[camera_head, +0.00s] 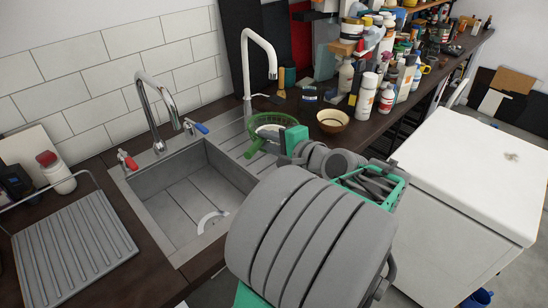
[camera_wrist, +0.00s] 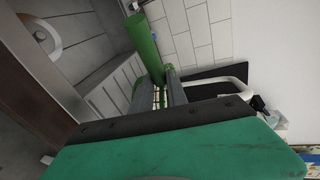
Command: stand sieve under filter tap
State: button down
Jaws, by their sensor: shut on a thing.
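The green sieve (camera_head: 268,119) is over the ribbed drainer beside the sink, close to the base of the white tap (camera_head: 264,42), which looks like the filter tap. My gripper (camera_head: 283,138) is shut on the sieve from its right side. The sieve's green handle (camera_head: 256,147) points down and left in the head view. In the wrist view the sieve's green handle (camera_wrist: 144,45) rises past the gripper's fingers (camera_wrist: 170,85), and the white tap (camera_wrist: 240,72) shows beyond. My arm and gripper hide part of the sieve, and I cannot tell whether it touches the drainer.
The sink basin (camera_head: 185,188) lies to the left, with a chrome tap (camera_head: 155,95) behind it. A brown bowl (camera_head: 333,121) stands right of the sieve, before many crowded bottles (camera_head: 366,95). A drying rack (camera_head: 75,245) is at far left. A white cabinet (camera_head: 470,165) stands right.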

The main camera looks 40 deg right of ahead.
jog(key=s+d+r+p, duration=0.2)
jog(key=s+r+p, duration=0.1)
jog(key=p, duration=0.1)
jog(key=shift+n+h, duration=0.3)
jog(key=shift+h, duration=0.1)
jog(key=w+f, duration=0.2)
jog(key=w+d+f, duration=0.1)
jog(key=w+f, duration=0.1)
jog(key=w+d+f, duration=0.1)
jog(key=w+f, duration=0.1)
jog(key=w, duration=0.1)
jog(key=shift+w+d+f, duration=0.1)
jog(key=shift+d+f, duration=0.1)
jog(key=shift+f, duration=0.05)
jog(key=w+d+f, duration=0.1)
jog(key=f, duration=0.1)
jog(key=w+d+f, duration=0.2)
jog(key=w+f, duration=0.1)
jog(key=shift+w+f, duration=0.1)
jog(key=shift+f, duration=0.25)
jog(key=f, duration=0.3)
jog(key=shift+w+d+f, duration=0.2)
jog(key=c, duration=1.3)
grip_release()
jog(key=shift+f, duration=0.1)
jog(key=shift+s, duration=0.15)
